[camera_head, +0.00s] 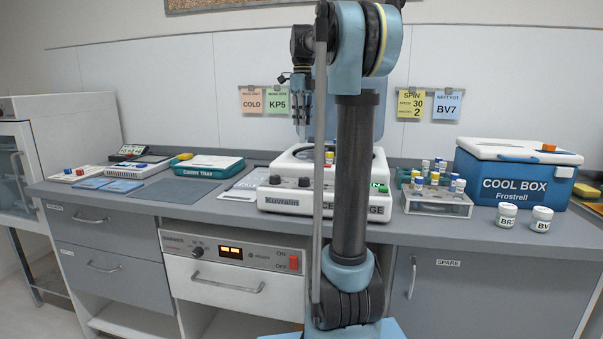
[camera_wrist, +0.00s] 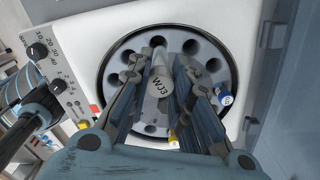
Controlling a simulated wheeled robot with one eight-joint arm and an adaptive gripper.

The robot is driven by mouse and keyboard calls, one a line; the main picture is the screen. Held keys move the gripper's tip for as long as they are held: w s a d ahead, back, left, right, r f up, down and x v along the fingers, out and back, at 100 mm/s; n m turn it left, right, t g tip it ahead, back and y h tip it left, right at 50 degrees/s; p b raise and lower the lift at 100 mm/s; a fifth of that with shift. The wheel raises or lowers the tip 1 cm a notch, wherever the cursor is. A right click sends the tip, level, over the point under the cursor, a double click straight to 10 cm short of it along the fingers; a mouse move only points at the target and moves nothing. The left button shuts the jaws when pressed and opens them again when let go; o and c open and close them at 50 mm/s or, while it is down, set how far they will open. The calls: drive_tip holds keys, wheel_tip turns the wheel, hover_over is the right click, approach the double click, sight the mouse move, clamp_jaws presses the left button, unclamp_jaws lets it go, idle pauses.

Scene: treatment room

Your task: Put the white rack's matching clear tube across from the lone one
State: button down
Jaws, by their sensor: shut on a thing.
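My gripper (camera_wrist: 160,66) is shut on a pale tube (camera_wrist: 160,84) marked WJ3, above the centrifuge rotor (camera_wrist: 204,49). The tube's lower end is hidden, so I cannot tell whether it is in a hole. The rotor has a ring of dark round holes. A blue-capped tube (camera_wrist: 226,99) sits at its right side and a yellow-capped thing (camera_wrist: 173,140) shows at its near edge, partly hidden. In the head view the white centrifuge (camera_head: 290,199) stands open behind my arm. The white rack (camera_head: 437,204) to its right holds several blue- and yellow-capped tubes.
The cool box (camera_head: 514,176) stands right of the rack, with two white-lidded jars (camera_head: 507,215) in front. The raised centrifuge lid (camera_head: 369,112) stands behind my arm. Notes hang on the wall, including a yellow SPIN note (camera_head: 410,103).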

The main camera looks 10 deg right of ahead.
drive_tip(key=shift+f, duration=0.1)
drive_tip(key=shift+f, duration=4.9)
drive_tip(key=c, duration=1.4)
unclamp_jaws()
drive_tip(key=shift+f, duration=0.1)
drive_tip(key=shift+c, duration=0.2)
wheel_tip(320, 180, up, 12)
drive_tip(key=shift+r, duration=0.1)
